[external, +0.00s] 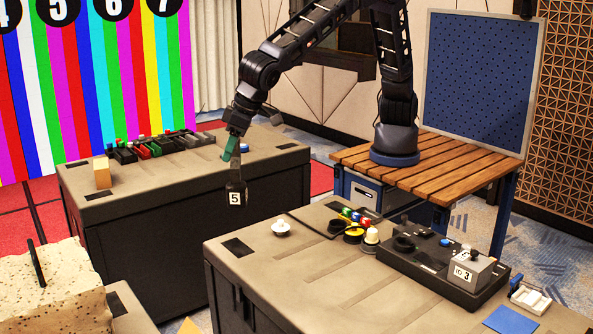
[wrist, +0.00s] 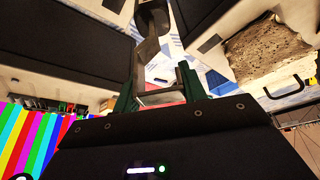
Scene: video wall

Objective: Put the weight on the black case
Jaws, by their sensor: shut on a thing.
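The weight (external: 235,194), a dark piece with a white label reading 5, hangs below my gripper (external: 231,153) in the external view. My gripper's green fingers (wrist: 158,92) are shut on its grey handle in the wrist view, where the weight's dark end (wrist: 152,20) points away from me. In the external view the weight appears in front of the left grey-topped case, over or near the gap between cases.
The left grey-topped case (external: 160,182) holds a wooden block (external: 102,172) and a rack of coloured pieces (external: 165,143). The right grey-topped case (external: 330,290) has a white knob (external: 281,228) and small coloured items, with bare room in front. A rough stone-like block (external: 50,290) stands lower left.

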